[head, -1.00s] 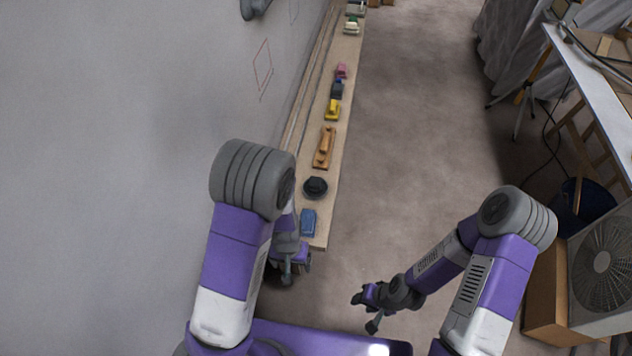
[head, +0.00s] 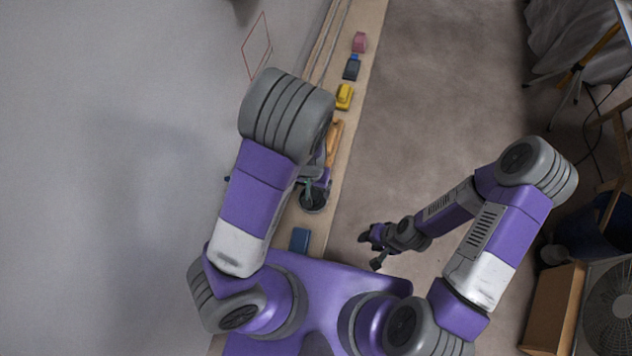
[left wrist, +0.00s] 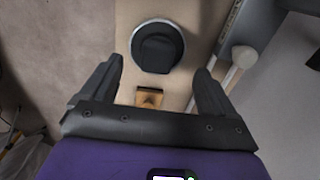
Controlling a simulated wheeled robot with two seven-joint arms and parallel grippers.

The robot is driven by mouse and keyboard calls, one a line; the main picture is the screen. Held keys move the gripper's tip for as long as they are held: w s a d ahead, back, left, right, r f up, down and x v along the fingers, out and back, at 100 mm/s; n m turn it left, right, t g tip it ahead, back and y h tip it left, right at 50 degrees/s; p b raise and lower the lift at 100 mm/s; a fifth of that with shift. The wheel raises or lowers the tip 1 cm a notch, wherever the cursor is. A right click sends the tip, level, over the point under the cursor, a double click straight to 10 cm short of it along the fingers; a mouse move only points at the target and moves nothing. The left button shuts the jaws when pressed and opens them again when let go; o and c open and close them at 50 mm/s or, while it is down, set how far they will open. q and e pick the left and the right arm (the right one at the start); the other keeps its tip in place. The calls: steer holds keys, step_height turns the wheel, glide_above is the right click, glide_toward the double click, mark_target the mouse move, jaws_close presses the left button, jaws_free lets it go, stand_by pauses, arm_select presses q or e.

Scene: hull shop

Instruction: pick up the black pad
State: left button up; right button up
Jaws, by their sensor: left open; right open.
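The black pad (head: 314,200) is a round dark disc on the narrow wooden shelf, partly covered by my left gripper in the head view. In the left wrist view the black pad (left wrist: 157,46) shows whole, with a raised dark grip on top and a pale rim. My left gripper (head: 311,183) is above the shelf at the pad. Its two fingers (left wrist: 159,70) are spread and empty, and the pad appears just past the fingertips, not between them. My right gripper (head: 369,250) is open and empty over the floor right of the shelf.
On the shelf (head: 364,95) are a blue block (head: 300,239) on the near side, then an orange tool (head: 334,143), a yellow one (head: 344,96), a dark blue one (head: 351,68) and a pink one (head: 359,42) further along. The grey wall (head: 170,130) is on the left.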

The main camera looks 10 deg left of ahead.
mark_target(312, 195)
arm_select(q)
steer(key=f, duration=0.1)
steer(key=f+b, duration=0.1)
steer(key=shift+s+f, duration=0.2)
steer(key=shift+f, duration=0.1)
steer(key=f+b, duration=0.1)
steer(key=f, duration=0.1)
steer(key=f+b, duration=0.1)
steer(key=f, duration=0.1)
steer(key=shift+w+d+f+b, duration=0.1)
steer(key=shift+w+b, duration=0.1)
steer(key=shift+b, duration=0.15)
steer(key=shift+c, duration=0.5)
steer(key=c, duration=1)
steer(key=shift+c, duration=0.2)
step_height(312, 195, up, 10)
steer(key=p, duration=0.5)
